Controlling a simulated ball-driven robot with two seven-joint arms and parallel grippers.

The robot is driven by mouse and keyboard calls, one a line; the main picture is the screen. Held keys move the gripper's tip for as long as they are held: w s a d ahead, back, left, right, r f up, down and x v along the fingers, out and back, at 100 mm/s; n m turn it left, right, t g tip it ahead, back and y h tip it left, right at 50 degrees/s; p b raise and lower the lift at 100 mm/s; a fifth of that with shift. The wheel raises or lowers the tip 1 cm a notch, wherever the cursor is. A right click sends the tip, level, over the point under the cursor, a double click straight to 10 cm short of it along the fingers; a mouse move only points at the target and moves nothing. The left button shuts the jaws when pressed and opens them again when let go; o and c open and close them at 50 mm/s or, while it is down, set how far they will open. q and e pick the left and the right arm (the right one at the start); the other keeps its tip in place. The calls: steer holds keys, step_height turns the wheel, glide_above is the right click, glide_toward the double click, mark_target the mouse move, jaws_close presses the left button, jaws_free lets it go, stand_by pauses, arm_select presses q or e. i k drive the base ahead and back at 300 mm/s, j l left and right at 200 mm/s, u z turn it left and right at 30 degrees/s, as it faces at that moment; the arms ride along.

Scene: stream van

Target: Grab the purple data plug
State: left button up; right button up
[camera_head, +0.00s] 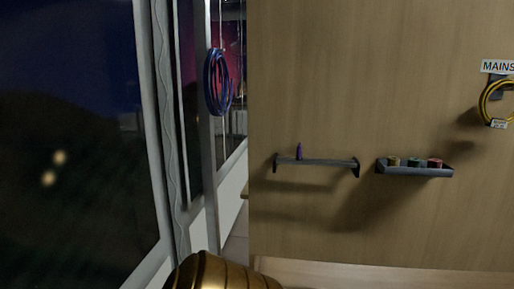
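A small purple upright piece (299,151), which looks like the purple data plug, stands near the left end of a narrow grey shelf (330,162) on the wooden wall. It is far off and too small to show detail. A coiled blue-purple cable (217,82) hangs on the left, by the window frame. Neither of my grippers shows in the head view, and nothing is seen touching the purple piece.
A dark tray (425,172) with several small coloured round items sits right of the shelf. A yellow-black cable coil (492,100) hangs under a MAINS sign (497,66) at the right edge. Dark windows fill the left side. The wall between is bare.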

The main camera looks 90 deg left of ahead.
mark_target(299, 153)
steer(key=l+u, duration=0.15)
steer(key=u, duration=0.3)
steer(key=i+l+u, duration=0.1)
steer(key=u, duration=0.4)
steer(key=l+u, duration=0.25)
steer(key=u, duration=0.2)
steer(key=l+u, duration=0.15)
steer(key=u, duration=0.35)
steer(key=l+u, duration=0.15)
steer(key=u, duration=0.3)
